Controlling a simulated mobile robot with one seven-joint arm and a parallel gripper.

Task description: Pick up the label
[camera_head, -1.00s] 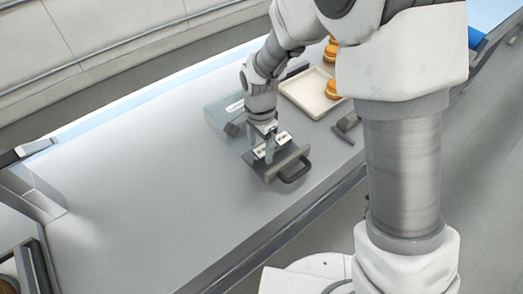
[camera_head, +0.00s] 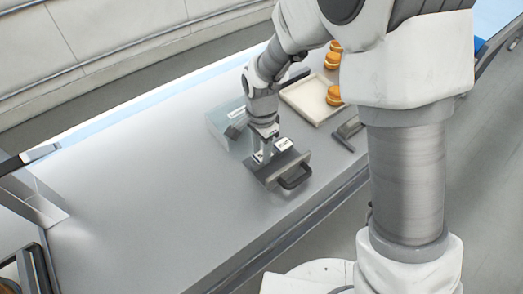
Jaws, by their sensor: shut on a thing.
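My gripper (camera_head: 264,157) points down over a dark grey board (camera_head: 277,172) with a black handle at its front right. Its fingers are shut on a small white label (camera_head: 257,157), which is mostly hidden by the fingers. A second white label (camera_head: 284,144) with dark print lies on the board just right of the fingers. I cannot tell whether the held label is clear of the board.
A grey-green box-like device (camera_head: 226,121) stands behind left of my gripper. A pale tray (camera_head: 309,104) with round orange-brown items (camera_head: 333,95) is at the back right. A dark tool (camera_head: 348,132) lies near the counter's front edge. The counter's left part is clear.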

